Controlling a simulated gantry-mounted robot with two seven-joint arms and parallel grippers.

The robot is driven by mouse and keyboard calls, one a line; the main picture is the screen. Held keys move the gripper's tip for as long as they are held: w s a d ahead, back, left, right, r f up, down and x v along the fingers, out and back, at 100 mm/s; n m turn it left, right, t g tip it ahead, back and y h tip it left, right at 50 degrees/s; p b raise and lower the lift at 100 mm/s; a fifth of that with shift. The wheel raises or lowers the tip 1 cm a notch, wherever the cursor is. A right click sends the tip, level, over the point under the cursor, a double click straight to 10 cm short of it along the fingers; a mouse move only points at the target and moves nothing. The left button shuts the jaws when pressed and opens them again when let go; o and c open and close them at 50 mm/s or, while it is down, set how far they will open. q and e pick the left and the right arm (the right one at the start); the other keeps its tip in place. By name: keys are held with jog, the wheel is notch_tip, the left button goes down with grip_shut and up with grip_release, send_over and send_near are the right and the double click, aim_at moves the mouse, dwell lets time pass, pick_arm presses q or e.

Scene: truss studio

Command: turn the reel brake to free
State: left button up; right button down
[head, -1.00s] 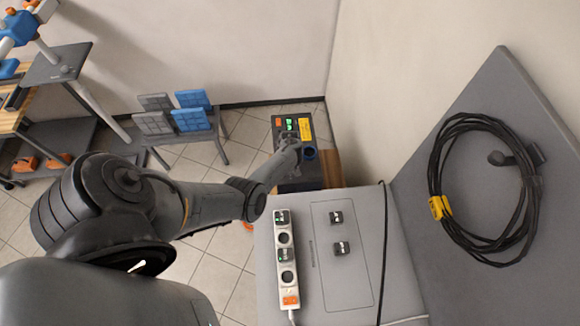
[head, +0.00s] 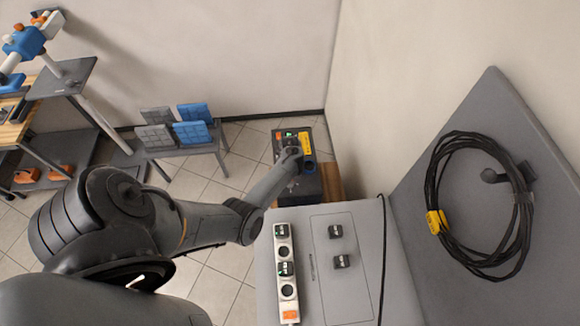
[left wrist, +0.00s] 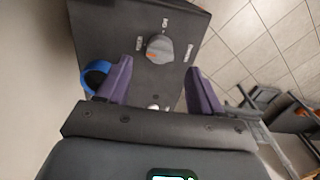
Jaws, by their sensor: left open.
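The reel brake looks to be the round grey knob (left wrist: 159,48) with an orange mark, on the dark top of a box (left wrist: 100,25) in the left wrist view. Small white labels stand around the knob, too small to read. My left gripper (left wrist: 163,80) has purple fingers, spread apart and empty. The knob lies beyond the fingertips, roughly between them in the picture; no contact shows. In the head view the box (head: 318,140) stands at the back near the wall corner, and my left gripper (head: 291,158) is over it, hiding part of its top. My right gripper is not in view.
A blue ring (left wrist: 96,75) sits on the box close to the left finger. In the head view a grey bench (head: 352,285) with a power strip (head: 286,270) is in front of the box. A coiled black cable (head: 437,185) hangs on the grey panel at right.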

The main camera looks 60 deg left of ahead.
pick_arm(q)
notch_tip(320, 180, up, 5)
jog(key=shift+p, duration=0.3)
jog(key=shift+s, duration=0.1)
